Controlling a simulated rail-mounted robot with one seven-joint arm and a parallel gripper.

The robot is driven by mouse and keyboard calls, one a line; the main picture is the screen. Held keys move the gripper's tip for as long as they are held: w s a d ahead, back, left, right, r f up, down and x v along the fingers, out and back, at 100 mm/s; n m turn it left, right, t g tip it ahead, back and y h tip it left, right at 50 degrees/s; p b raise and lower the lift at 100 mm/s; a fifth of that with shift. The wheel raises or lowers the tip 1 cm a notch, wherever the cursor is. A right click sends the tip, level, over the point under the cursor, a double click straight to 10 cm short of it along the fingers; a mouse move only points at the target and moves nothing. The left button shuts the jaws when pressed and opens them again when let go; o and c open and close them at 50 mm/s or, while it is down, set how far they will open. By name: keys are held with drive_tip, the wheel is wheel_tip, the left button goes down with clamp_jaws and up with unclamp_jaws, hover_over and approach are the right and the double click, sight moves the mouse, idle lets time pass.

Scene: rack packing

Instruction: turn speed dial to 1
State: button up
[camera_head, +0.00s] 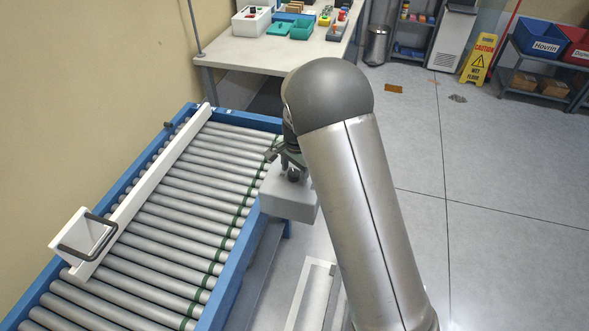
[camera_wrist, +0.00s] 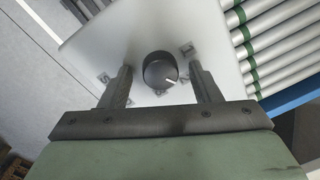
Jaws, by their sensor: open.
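My gripper (camera_wrist: 161,80) is open, with one finger on each side of the dial and a gap on both sides. In the head view the control box (camera_head: 289,203) is beside the conveyor, with my gripper (camera_head: 289,165) at the dial (camera_head: 293,176), partly hidden by my arm.
The roller conveyor (camera_head: 185,180) with blue side rails lies left of the box. A white guide bar (camera_head: 150,185) with a black handle runs along it. A workbench (camera_head: 270,48) with bins stands behind. Open grey floor (camera_head: 480,170) is at the right.

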drive_tip(key=c, duration=1)
drive_tip(key=shift+n, duration=0.3)
drive_tip(key=shift+w+f+n+b, duration=0.1)
drive_tip(key=shift+n+b, duration=1.1)
drive_tip(key=n+b, duration=0.1)
drive_tip(key=n, duration=0.1)
drive_tip(key=shift+n, duration=0.4)
drive_tip(key=n+b, duration=0.2)
drive_tip(key=n, duration=0.3)
drive_tip(key=shift+n+g, duration=0.4)
drive_tip(key=shift+r+n, duration=0.2)
drive_tip(key=shift+n, duration=0.1)
